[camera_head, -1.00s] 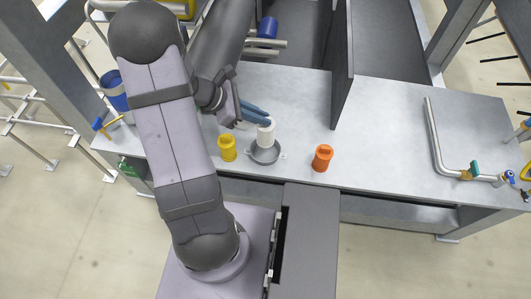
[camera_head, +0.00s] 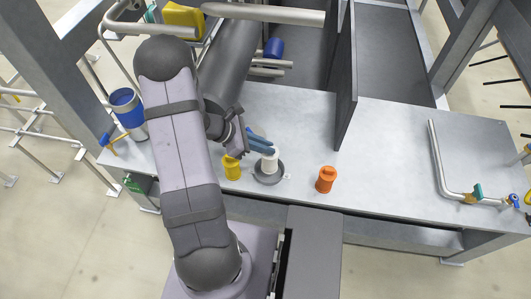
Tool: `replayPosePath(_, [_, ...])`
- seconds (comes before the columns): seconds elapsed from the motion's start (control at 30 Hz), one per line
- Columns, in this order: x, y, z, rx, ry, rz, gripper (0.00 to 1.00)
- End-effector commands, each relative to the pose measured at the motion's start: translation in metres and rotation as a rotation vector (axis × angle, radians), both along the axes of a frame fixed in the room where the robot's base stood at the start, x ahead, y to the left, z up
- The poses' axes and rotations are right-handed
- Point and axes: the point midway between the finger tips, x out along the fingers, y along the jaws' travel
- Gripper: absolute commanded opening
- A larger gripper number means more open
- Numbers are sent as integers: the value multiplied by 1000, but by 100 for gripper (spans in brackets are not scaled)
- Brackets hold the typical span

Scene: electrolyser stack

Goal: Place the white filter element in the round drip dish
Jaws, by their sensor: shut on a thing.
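The white filter element (camera_head: 269,164) stands upright, with its lower end inside the round grey drip dish (camera_head: 268,180) as seen from here. Whether it touches the dish floor cannot be told. My gripper (camera_head: 266,149) has blue fingers and is shut on the filter element at its upper end, reaching in from the upper left. The fingers partly hide the top of the filter element.
A yellow canister (camera_head: 232,168) stands just left of the dish, and an orange canister (camera_head: 326,180) stands further right. A dark upright panel (camera_head: 347,80) rises behind. A bent pipe (camera_head: 437,160) lies at the right. The bench between is clear.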

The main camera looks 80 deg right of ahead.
Motion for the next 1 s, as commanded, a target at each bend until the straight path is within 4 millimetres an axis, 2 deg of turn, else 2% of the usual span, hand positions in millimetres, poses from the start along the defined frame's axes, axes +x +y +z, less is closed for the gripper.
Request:
replayPosePath(0.4, [0,1,-37,3,2,1,0])
replayPosePath(0.83, [0,0,-43,1,0,-1,0])
replayPosePath(0.87, [0,0,-43,1,0,-1,13])
replayPosePath(0.93, [0,0,-43,1,0,-1,29])
replayPosePath(1.0, [0,1,-42,1,0,-1,29])
